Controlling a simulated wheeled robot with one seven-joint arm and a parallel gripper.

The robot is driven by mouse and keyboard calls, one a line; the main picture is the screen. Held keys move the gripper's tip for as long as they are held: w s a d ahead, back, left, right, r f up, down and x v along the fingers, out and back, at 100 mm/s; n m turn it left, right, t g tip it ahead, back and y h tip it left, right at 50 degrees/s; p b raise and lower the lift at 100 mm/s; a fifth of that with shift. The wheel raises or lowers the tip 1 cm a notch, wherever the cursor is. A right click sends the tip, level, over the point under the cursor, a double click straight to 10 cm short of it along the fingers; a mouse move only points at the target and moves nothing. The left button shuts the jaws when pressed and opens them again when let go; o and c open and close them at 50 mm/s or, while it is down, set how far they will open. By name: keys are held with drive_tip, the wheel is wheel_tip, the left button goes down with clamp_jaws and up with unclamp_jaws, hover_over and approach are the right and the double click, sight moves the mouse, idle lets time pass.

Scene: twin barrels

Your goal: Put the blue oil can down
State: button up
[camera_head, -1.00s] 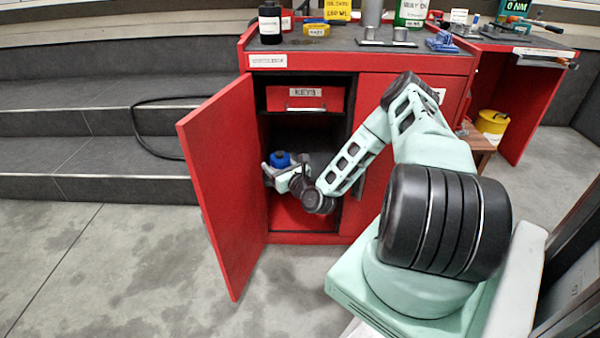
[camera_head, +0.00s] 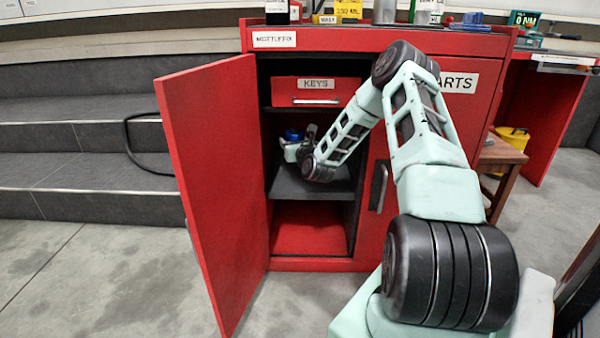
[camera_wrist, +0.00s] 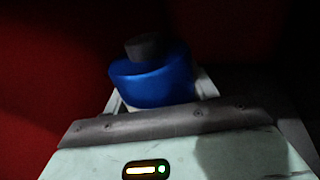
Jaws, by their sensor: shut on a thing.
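The blue oil can (camera_head: 293,135) shows small inside the open red cabinet in the head view, above the dark middle shelf (camera_head: 312,186). In the wrist view the blue oil can (camera_wrist: 155,82) is upright with a dark cap on top. My gripper (camera_head: 295,150) is shut on it, and its fingers show on both sides of the can in the wrist view. The can's lower part is hidden by my gripper. I cannot tell whether the can touches the shelf.
The red cabinet door (camera_head: 215,190) stands open at the left. A drawer labelled KEYS (camera_head: 316,92) is above the shelf, and a red-floored compartment (camera_head: 310,232) is below. Several items stand on the cabinet top. A wooden stool (camera_head: 502,165) is at the right.

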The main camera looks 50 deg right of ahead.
wheel_tip(320, 180, down, 8)
drive_tip(key=b, duration=0.4)
drive_tip(key=shift+f, duration=0.2)
drive_tip(key=shift+r, duration=0.15)
drive_tip(key=o, duration=1.2)
drive_tip(key=shift+s+a, duration=0.15)
drive_tip(key=shift+s, duration=0.1)
drive_tip(key=p+v, duration=0.5)
drive_tip(key=v, duration=0.6)
drive_tip(key=shift+s+a, duration=0.1)
drive_tip(key=shift+s, duration=0.1)
